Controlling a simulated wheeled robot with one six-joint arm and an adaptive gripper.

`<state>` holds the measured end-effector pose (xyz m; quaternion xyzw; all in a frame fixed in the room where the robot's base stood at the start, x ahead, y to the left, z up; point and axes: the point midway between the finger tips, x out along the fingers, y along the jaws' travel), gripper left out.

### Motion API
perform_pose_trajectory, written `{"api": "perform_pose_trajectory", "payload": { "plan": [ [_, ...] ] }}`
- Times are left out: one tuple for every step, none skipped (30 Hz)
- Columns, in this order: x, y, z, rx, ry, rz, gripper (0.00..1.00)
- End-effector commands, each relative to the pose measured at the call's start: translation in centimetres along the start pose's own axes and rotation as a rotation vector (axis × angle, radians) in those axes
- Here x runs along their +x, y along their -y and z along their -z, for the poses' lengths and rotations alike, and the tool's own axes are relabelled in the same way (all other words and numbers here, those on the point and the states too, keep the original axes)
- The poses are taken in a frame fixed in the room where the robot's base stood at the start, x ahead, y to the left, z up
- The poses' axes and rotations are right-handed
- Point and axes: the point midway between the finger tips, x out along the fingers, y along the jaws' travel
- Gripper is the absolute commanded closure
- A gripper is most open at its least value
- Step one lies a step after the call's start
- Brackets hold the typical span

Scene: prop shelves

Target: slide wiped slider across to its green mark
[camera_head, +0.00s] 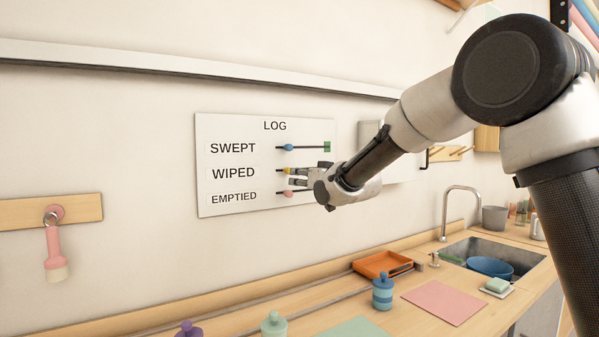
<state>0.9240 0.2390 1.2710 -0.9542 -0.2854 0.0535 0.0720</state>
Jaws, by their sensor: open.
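The white log board (225,133) hangs on the wall with rows SWEPT, WIPED and EMPTIED. The wiped slider (286,170) is a small yellow knob at the left end of its track. My gripper (293,176) is open at the board, its fingers close by the yellow knob. I cannot tell whether they touch it. My gripper and arm hide the right part of the wiped track, including any green mark there. The swept slider (289,147) is blue, left on its track, with a green mark (327,147) at the right end. The emptied slider (288,194) is pink.
A long white ledge (200,68) runs above the board. Below is a wooden counter (395,310) with an orange tray (383,264), a blue bottle (382,293) and a sink (520,255). A pink brush-like tool (56,250) hangs at left.

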Motion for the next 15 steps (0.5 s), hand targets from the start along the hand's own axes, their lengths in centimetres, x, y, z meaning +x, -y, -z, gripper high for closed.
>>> {"api": "perform_pose_trajectory", "payload": {
  "plan": [
    [0.0, 0.2, 0.5, 0.008, -0.025, 0.008, 0.57],
    [0.0, 0.3, 0.9, 0.012, -0.038, 0.013, 0.57],
    [0.1, 0.4, 1.2, 0.017, -0.051, 0.016, 0.57],
    [0.2, 0.4, 1.3, 0.02, -0.058, 0.019, 0.57],
    [0.4, 0.5, 1.4, 0.023, -0.063, 0.02, 0.57],
    [0.8, 0.5, 1.5, 0.028, -0.062, 0.02, 0.57],
    [1.2, 0.5, 1.5, 0.029, -0.062, 0.02, 0.57],
    [1.6, 0.5, 1.4, 0.029, -0.061, 0.02, 0.57],
    [2.3, 0.5, 1.5, 0.029, -0.06, 0.02, 0.57],
    [2.9, 0.5, 1.5, 0.029, -0.06, 0.02, 0.57],
    [3.4, 0.5, 1.5, 0.029, -0.06, 0.02, 0.57],
    [4.1, 0.5, 1.6, 0.029, -0.06, 0.019, 0.57],
    [4.6, 0.5, 1.6, 0.029, -0.059, 0.019, 0.57],
    [5.1, 0.5, 1.6, 0.029, -0.059, 0.019, 0.57],
    [5.7, 0.5, 1.7, 0.029, -0.06, 0.019, 0.57]
  ]
}}
